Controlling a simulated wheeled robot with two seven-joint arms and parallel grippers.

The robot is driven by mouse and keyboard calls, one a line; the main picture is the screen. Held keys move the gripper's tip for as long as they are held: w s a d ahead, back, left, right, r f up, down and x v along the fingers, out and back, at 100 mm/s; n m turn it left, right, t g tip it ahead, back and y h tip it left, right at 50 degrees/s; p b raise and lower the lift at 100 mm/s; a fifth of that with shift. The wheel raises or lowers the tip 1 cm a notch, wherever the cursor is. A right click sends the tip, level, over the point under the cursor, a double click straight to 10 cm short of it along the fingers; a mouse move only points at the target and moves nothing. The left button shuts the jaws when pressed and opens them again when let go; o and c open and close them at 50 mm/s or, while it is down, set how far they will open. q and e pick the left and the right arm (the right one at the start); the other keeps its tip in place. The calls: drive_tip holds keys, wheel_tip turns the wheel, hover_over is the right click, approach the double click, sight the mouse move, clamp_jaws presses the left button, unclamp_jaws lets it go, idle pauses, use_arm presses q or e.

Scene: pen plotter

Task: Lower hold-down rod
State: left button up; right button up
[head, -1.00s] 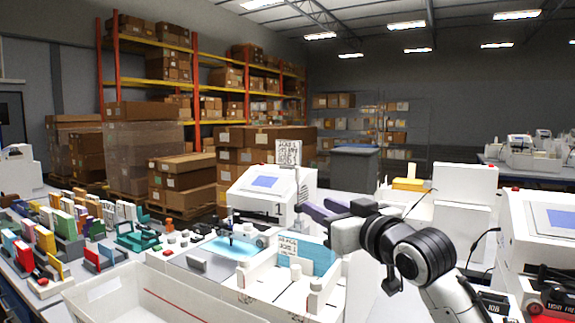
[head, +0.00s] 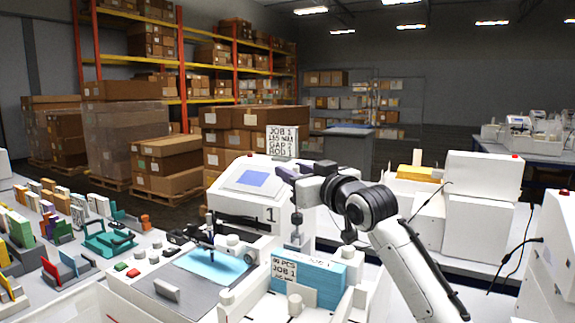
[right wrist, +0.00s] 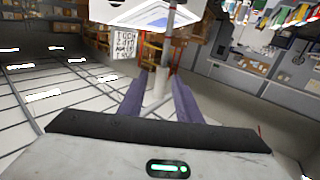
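A white plotter (head: 236,205) marked 1, with a blue screen, stands at centre in the head view. A dark upright rod (head: 297,222) with a knob hangs at its right side, probably the hold-down rod. My right gripper (head: 283,172) is at the rod's top, its purple fingers pointing left. In the right wrist view the fingers (right wrist: 159,92) are apart, with a pale grey post (right wrist: 172,18) in line between them; contact cannot be told. A light-blue sheet (head: 215,266) lies on the plotter bed below a pen carriage. My left gripper is out of view.
A sign (head: 282,141) reading JOB 1 stands behind the gripper. A blue stack (head: 318,280) with a JOB 1 label stands in a white holder below the arm. Coloured blocks and a green frame (head: 108,240) lie at left. White machines (head: 483,205) stand at right.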

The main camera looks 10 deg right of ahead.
drive_tip(key=shift+x, duration=1.6)
drive_tip(key=shift+c, duration=0.3)
clamp_jaws()
